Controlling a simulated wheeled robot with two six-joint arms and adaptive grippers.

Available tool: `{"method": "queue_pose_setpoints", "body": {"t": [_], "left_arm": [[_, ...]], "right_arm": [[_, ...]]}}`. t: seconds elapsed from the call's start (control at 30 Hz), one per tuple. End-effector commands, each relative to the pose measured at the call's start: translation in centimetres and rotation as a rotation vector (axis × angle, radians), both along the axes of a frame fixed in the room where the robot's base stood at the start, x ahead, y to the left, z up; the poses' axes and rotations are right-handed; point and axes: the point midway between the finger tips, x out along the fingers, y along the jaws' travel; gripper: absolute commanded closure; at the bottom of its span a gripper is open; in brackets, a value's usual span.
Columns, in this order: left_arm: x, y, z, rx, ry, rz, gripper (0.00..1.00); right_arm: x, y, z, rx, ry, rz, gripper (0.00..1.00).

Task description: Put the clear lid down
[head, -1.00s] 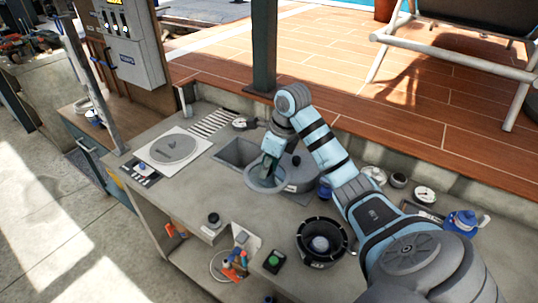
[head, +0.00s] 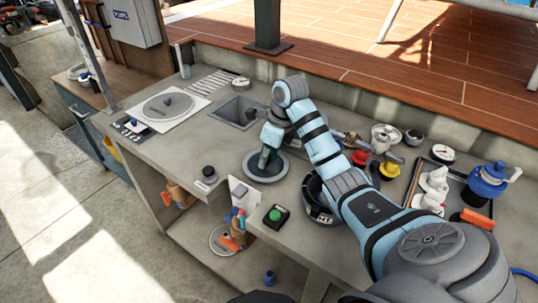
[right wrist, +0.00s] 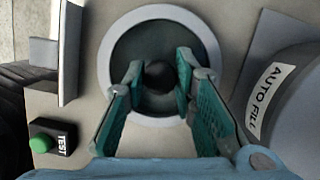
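The clear lid (head: 280,170) is a round see-through disc with a pale grey rim and a dark knob. It lies level at the worktop, left of the black round housing; whether it touches the surface is hard to tell. In the right wrist view the lid (right wrist: 112,35) fills the upper middle, with its black knob (right wrist: 160,75) between the fingertips. My right gripper (head: 266,156) points down over the lid. Its teal fingers (right wrist: 160,80) are close on both sides of the knob and look shut on it. My left gripper is not in view.
The grey worktop (head: 190,148) has a square opening (head: 238,112) behind the lid. A black round housing (head: 318,203) and a green test button (head: 275,215) are near its right. A round plate (head: 167,107) lies left. A tray with a blue-topped item (head: 488,182) stands right.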

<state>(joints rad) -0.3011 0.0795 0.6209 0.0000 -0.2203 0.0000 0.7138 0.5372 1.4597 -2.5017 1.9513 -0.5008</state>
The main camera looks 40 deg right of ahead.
Motion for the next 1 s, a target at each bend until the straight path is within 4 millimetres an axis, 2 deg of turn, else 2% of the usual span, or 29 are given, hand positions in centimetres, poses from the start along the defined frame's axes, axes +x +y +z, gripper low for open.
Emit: {"method": "queue_pose_setpoints", "body": {"t": [0.03, 0.1, 0.37, 0.47, 0.6, 0.7, 0.8, 0.9, 1.0], "left_arm": [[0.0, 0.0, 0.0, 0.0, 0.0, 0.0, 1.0], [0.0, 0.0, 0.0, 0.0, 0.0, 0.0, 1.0], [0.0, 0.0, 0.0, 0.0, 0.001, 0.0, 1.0], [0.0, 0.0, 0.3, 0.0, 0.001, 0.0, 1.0], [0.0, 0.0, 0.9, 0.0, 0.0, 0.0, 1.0], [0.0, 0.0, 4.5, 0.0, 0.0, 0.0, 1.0], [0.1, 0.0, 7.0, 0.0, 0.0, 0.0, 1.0], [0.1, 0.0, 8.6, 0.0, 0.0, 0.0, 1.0], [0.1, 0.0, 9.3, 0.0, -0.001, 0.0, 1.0]], "right_arm": [[0.0, 0.0, 0.0, 0.0, 0.001, -0.001, 0.64], [-0.1, -0.1, 0.0, 0.0, 0.001, -0.002, 0.56], [-0.1, -0.1, 0.0, 0.0, 0.001, -0.001, 0.56], [-0.1, -0.1, 0.7, -0.001, 0.0, -0.001, 0.56], [-0.7, -0.6, 3.6, -0.003, -0.005, -0.001, 0.56], [-1.4, -0.9, 6.9, 0.0, -0.005, -0.002, 0.56], [-2.0, -1.2, 9.4, 0.0, -0.006, -0.002, 0.56], [-2.5, -1.4, 11.1, 0.002, -0.005, -0.001, 0.56], [-2.8, -1.5, 12.0, 0.002, -0.005, 0.0, 0.56]]}}
